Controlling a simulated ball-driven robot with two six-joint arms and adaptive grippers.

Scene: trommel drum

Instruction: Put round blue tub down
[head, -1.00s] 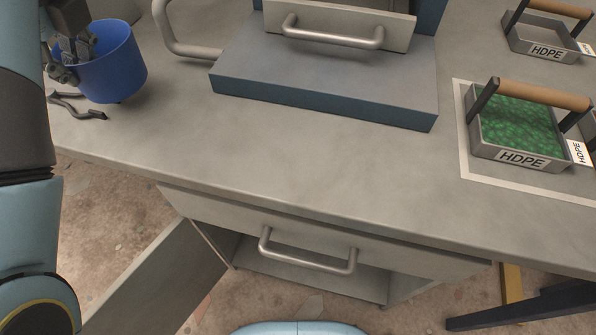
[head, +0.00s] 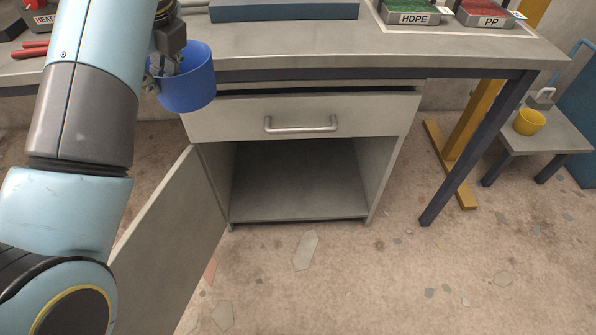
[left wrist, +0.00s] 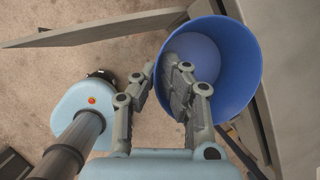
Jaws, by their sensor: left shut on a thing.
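The round blue tub (head: 190,84) hangs from my left gripper (head: 165,72) in the head view, in front of the bench edge and to the upper left of the open cabinet. In the left wrist view the tub (left wrist: 238,62) is open towards the camera and looks empty. My left gripper (left wrist: 180,82) is shut on its wall, with one finger inside the rim and one outside. My right gripper is not in view.
A cabinet (head: 300,180) under the bench stands open and empty, its door (head: 175,235) swung out left. A drawer (head: 300,118) is above it. Labelled trays (head: 412,18) stand on the bench.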

